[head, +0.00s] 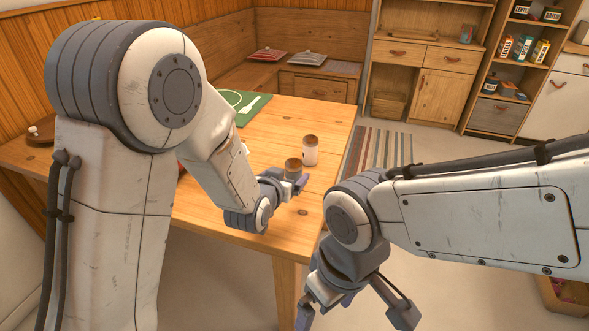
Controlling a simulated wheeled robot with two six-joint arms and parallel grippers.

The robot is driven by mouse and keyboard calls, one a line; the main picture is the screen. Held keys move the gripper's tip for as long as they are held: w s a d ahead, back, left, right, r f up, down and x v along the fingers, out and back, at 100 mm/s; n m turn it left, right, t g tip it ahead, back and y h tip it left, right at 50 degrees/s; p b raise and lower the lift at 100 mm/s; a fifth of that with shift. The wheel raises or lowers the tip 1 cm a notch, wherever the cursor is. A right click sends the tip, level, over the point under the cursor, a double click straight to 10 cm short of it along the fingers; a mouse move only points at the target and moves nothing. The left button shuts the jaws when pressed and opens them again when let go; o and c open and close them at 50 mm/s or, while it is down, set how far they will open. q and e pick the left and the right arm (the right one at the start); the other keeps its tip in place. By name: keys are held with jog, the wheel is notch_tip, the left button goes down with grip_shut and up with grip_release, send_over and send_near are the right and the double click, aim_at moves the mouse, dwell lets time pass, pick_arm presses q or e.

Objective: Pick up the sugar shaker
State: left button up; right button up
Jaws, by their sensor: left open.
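Two small containers with brown tops stand near the right edge of the wooden table (275,225). One is a white upright container (311,155), fully visible. The other is a brown-topped container (293,167), closer to me and partly hidden by my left gripper. I cannot tell which one is the sugar shaker. My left gripper (297,187) is open and low over the table, at the nearer container; I cannot tell whether it touches it. My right gripper (354,312) is open and empty, hanging low in front of the table's right side.
A green mat (240,108) with a plate and cutlery lies at the table's far side. A wooden bench with cushions (307,58) stands behind. A cabinet (440,85) and shelves stand at the back right. A striped rug (385,150) lies on clear floor right of the table.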

aim_at(291, 172)
pick_arm(q)
jog(key=x, duration=0.3)
jog(key=shift+w+f, duration=0.1)
jog(key=shift+w, duration=0.3)
jog(key=shift+f+x, duration=0.1)
jog(key=shift+x, duration=1.25)
jog(key=shift+f+x, duration=0.15)
jog(key=shift+x, duration=1.2)
jog(key=shift+s, duration=0.1)
grip_shut()
jog(key=shift+r, duration=0.1)
